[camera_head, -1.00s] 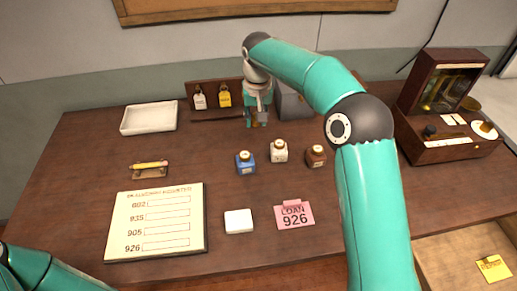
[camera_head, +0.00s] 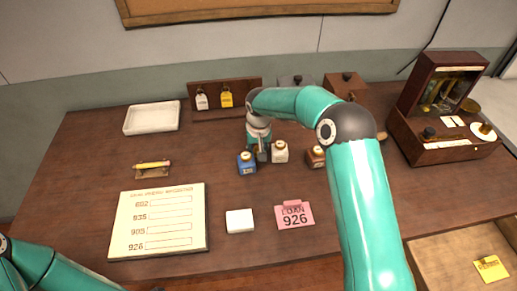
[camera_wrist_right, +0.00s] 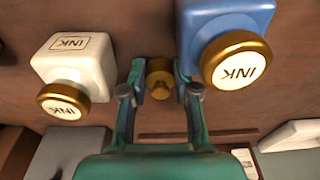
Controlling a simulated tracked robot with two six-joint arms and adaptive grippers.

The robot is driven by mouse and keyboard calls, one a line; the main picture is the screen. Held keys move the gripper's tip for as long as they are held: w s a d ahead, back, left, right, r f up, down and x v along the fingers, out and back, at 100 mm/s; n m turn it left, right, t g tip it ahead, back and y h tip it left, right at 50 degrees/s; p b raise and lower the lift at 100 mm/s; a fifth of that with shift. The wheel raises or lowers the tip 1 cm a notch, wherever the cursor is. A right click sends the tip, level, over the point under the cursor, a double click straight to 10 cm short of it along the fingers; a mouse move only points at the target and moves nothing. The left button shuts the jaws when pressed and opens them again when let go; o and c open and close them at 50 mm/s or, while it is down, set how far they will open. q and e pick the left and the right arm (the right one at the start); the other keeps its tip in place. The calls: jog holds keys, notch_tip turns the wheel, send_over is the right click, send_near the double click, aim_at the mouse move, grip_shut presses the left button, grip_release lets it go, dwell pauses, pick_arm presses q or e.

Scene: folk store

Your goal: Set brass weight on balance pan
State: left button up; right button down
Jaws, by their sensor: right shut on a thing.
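My right gripper (camera_head: 262,152) is low over the middle of the table, between the blue ink bottle (camera_head: 246,163) and the white ink bottle (camera_head: 280,152). In the right wrist view its two fingers are shut on a small brass weight (camera_wrist_right: 159,78). The weight does not show clearly in the head view. At the right stands a wooden balance case (camera_head: 440,143), with brass parts in its upright housing and a white round disc (camera_head: 483,131) on its base. Which part is the pan is hard to tell. My left arm shows at the lower left, its gripper out of view.
A brown ink bottle (camera_head: 316,156) stands right of the white one. A register board (camera_head: 157,221), white pad (camera_head: 239,220) and pink loan card (camera_head: 295,215) lie in front. A white tray (camera_head: 152,118), tag rack (camera_head: 225,95) and lidded boxes (camera_head: 345,87) are behind.

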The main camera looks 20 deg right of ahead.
jog(key=c, duration=1.1)
grip_release()
jog(key=shift+c, duration=0.2)
jog(key=shift+r, duration=0.4)
notch_tip(320, 180, up, 10)
jog(key=s+b, duration=0.1)
jog(key=shift+s+a+b, duration=0.15)
jog(key=shift+s+b, duration=0.05)
jog(key=shift+b, duration=0.1)
jog(key=shift+o, duration=0.2)
jog(key=shift+s+r, duration=0.1)
jog(key=shift+r, duration=0.5)
